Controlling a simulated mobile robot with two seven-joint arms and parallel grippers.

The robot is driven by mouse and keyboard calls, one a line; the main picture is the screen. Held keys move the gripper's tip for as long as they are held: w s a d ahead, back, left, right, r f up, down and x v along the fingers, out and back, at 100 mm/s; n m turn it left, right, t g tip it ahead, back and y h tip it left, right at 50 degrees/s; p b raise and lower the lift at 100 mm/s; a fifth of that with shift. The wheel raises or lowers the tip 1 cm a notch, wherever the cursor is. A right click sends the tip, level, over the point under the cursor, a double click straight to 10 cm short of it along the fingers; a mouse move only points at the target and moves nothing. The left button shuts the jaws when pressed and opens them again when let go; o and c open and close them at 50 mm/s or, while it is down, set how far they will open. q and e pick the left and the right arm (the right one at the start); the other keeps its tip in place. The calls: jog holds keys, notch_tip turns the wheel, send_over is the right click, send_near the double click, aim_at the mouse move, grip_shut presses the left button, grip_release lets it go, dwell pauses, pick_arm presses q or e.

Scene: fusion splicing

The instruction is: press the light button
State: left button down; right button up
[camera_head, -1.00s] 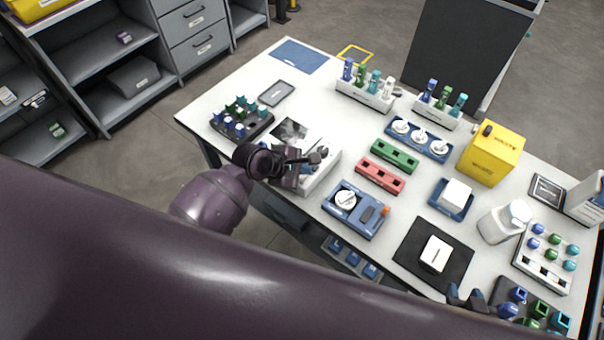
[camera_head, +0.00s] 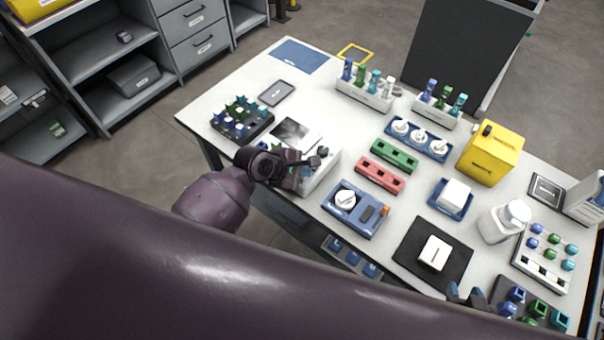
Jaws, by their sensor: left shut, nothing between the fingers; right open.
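My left gripper (camera_head: 312,158) is shut and empty, over the front part of a white device (camera_head: 322,176) with a dark screen (camera_head: 292,132). The gripper and wrist hide much of the device's front, and a small teal spot shows beside the fingers. I cannot tell which button is the light button or whether the fingertips touch it. My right gripper (camera_head: 466,296) shows only in part at the lower right, near the table's front edge; its fingers are mostly hidden by my own arm.
A blue unit with a white dial (camera_head: 346,198) stands right of the device. Red (camera_head: 380,175) and green (camera_head: 394,156) racks are behind it. A dark tray of colored pieces (camera_head: 240,124) is at left. A yellow box (camera_head: 490,152) and white bottle (camera_head: 504,222) stand at right.

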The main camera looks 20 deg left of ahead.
pick_arm(q)
jog(key=shift+f, duration=0.15)
dwell(0.3)
jog(key=shift+r, duration=0.8)
pick_arm(e)
jog(key=shift+r, duration=0.1)
pick_arm(q)
notch_tip(320, 180, up, 6)
dwell(0.4)
dwell(0.4)
